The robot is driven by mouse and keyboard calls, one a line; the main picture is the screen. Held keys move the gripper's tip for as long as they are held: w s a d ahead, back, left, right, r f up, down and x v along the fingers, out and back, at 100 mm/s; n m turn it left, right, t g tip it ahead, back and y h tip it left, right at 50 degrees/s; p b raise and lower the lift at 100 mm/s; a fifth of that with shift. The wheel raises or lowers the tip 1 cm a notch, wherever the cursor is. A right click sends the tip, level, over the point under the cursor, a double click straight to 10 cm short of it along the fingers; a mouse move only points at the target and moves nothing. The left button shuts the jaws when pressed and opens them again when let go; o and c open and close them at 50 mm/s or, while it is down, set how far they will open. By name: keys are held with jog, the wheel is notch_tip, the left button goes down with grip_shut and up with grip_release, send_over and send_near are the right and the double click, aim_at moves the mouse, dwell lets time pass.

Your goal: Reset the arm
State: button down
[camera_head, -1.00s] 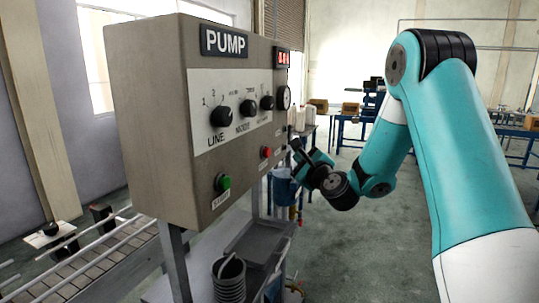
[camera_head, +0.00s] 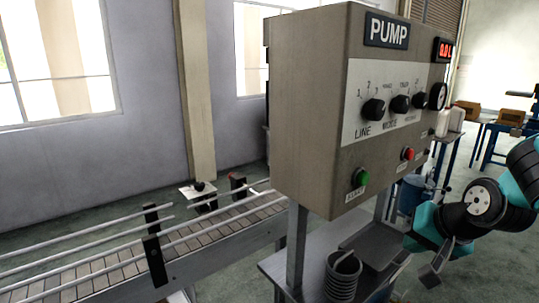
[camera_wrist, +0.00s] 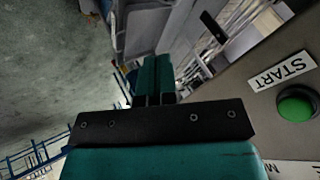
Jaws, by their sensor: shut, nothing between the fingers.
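My arm is bent at the right edge of the head view, to the right of the pump control box (camera_head: 300,120). My gripper (camera_wrist: 157,65) shows clearly in the wrist view, with its two teal fingers together and nothing between them. It is apart from the box. The green START button (camera_wrist: 297,104) is at the right of the wrist view, and the green button (camera_head: 360,177) also shows low on the box front in the head view. The fingertips are hard to make out in the head view.
A grey coil (camera_head: 342,275) stands on the stand below. A conveyor (camera_head: 215,245) runs at the left. Blue tables with boxes stand at the back right.

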jog(key=s+d+n+g+h, duration=0.15)
jog(key=s+n+g, duration=0.3)
jog(key=s, duration=0.55)
jog(key=s+a+r+n+g+y, duration=0.1)
jog(key=s+a+r+n, duration=0.2)
jog(key=a, duration=0.4)
jog(key=s+a+r+n+g+y, duration=0.1)
jog(key=s+a+r+n+y, duration=0.1)
jog(key=s+a+r+n, duration=0.2)
jog(key=s+a+n, duration=0.1)
jog(key=s+a, duration=0.2)
jog(key=shift+s+a, duration=0.3)
jog(key=shift+s, duration=0.05)
jog(key=shift+g+y, duration=0.25)
